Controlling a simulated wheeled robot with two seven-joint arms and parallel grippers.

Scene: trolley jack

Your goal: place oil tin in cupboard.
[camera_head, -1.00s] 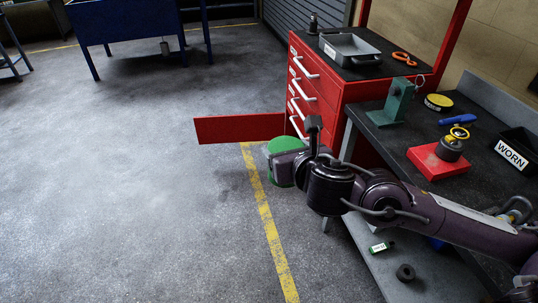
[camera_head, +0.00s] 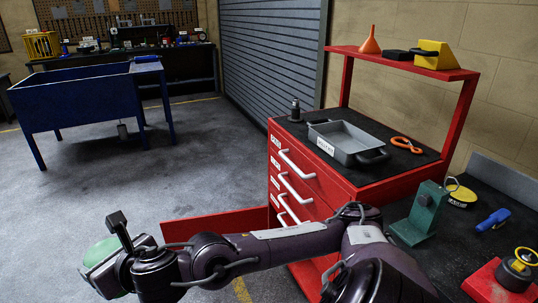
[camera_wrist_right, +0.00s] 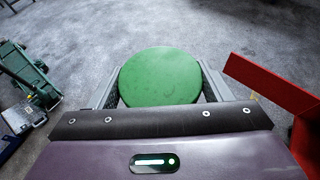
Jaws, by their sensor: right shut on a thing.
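The oil tin (camera_wrist_right: 160,77) is green with a round flat end, and it sits between the two fingers of my right gripper (camera_wrist_right: 158,92). In the head view the green tin (camera_head: 102,253) shows at the lower left, at the end of my right arm, held off the floor; the gripper partly hides it. The red cabinet (camera_head: 315,183) has white drawer handles on its front. A red panel (camera_head: 215,224), which looks like an open cupboard door, stands out low from it. The panel (camera_wrist_right: 270,84) is right of the tin in the wrist view, apart from it. The cupboard's inside is hidden.
A grey tray (camera_head: 346,141) and orange pliers-like item (camera_head: 406,145) lie on the cabinet top. A dark workbench (camera_head: 455,251) adjoins at right. A green trolley jack (camera_wrist_right: 22,72) stands at left in the wrist view. The floor around the tin is open.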

